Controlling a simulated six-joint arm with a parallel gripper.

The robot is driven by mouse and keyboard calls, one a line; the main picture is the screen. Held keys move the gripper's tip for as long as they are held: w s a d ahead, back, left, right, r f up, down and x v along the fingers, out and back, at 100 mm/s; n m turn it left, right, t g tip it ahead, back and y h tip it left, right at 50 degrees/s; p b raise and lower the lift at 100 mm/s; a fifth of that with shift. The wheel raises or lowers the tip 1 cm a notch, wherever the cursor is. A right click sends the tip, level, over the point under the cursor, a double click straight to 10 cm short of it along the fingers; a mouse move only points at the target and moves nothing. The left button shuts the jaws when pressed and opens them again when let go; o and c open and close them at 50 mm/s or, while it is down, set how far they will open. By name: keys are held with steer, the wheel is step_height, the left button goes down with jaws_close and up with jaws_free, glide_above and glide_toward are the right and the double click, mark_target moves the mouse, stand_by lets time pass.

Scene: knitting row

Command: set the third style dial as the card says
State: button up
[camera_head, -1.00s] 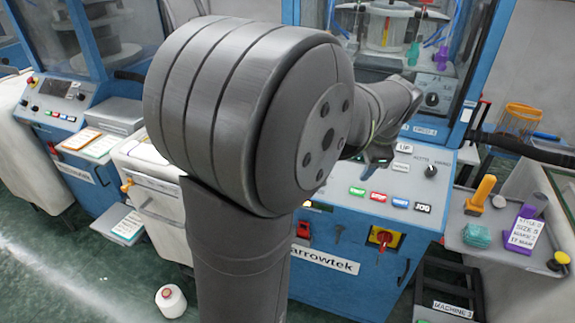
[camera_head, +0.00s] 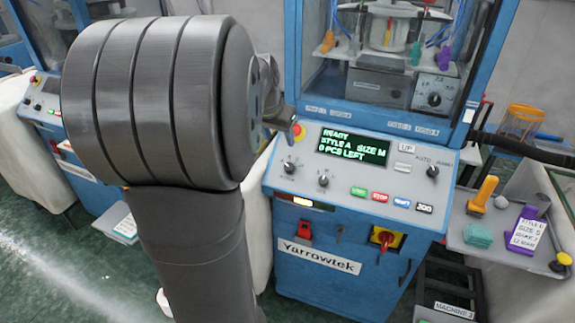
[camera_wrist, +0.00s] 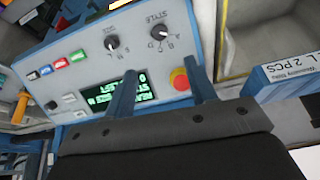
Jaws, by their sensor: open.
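The style dial (camera_head: 290,166) is a small dark knob at the left of the blue machine's sloping panel. In the wrist view the style dial (camera_wrist: 158,33) has letters A to D around it; its exact pointer setting is too small to tell. The display (camera_head: 352,146) reads READY, STYLE A, SIZE M, 0 PCS LEFT. A white card (camera_head: 525,234) on a purple holder at right shows SIZE S; its style letter is unclear. My gripper (camera_wrist: 163,70) is open and empty, beyond the panel's upper left edge in the head view, apart from the dial.
The size dial (camera_wrist: 112,42) is beside the style dial. A red stop button (camera_wrist: 180,80) on yellow is close by my fingers. Coloured buttons (camera_head: 380,196) line the panel's front. Another card (camera_wrist: 285,75), reading L 2 PCS, shows at the wrist view's right. The glass cabinet (camera_head: 385,60) rises behind.

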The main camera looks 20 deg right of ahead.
mark_target(288, 167)
steer(key=x, duration=1.5)
steer(key=shift+f, duration=0.15)
steer(key=c, duration=1)
